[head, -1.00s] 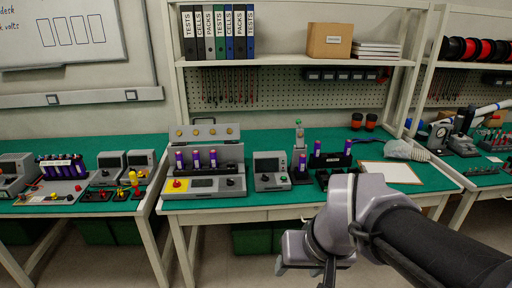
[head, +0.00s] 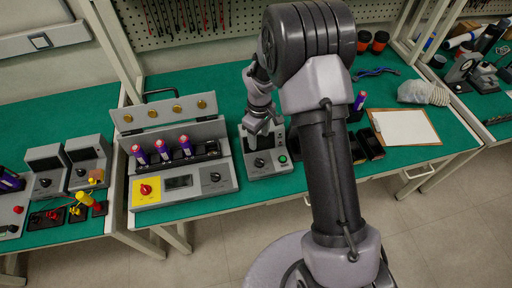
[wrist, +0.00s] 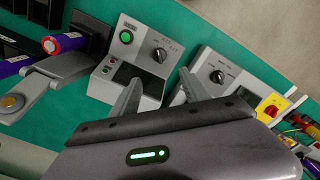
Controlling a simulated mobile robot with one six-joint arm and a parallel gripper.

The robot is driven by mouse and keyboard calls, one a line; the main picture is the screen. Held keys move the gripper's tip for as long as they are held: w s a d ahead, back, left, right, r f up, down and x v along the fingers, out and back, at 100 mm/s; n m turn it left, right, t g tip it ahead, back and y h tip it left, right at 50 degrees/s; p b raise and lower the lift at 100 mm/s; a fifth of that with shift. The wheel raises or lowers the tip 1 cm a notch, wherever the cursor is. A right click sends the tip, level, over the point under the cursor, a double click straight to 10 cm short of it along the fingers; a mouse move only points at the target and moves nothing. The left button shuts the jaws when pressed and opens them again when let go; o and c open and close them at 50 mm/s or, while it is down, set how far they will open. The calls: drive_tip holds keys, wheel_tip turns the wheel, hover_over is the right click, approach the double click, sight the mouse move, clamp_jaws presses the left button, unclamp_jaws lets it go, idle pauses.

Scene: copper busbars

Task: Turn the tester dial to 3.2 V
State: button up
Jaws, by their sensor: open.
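A small grey unit (head: 268,172) with a black dial (head: 259,162) and a green button (head: 282,159) stands on the green bench. The wrist view shows its dial (wrist: 160,55) and green button (wrist: 126,37). Left of it stands a larger grey unit (head: 205,190) with a dial (head: 215,177), a display (head: 179,182) and a red knob on yellow. I cannot tell which unit is the tester, nor read the dial marks. My gripper (head: 258,127) is over the small unit, its fingers (wrist: 157,88) apart with nothing between them. One finger partly covers the small unit's screen.
Purple cells (head: 163,149) stand in the larger unit, below its raised lid (head: 165,112). Another purple cell (wrist: 62,43) lies near the small unit in the wrist view. A clipboard (head: 405,127) lies at the right. My arm hides part of the bench.

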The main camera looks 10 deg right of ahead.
sight(258, 159)
wheel_tip(258, 159, down, 14)
drive_tip(key=b, duration=0.2)
drive_tip(key=shift+f+b, duration=0.15)
drive_tip(key=shift+b, duration=0.25)
clamp_jaws()
drive_tip(key=shift+w, duration=0.1)
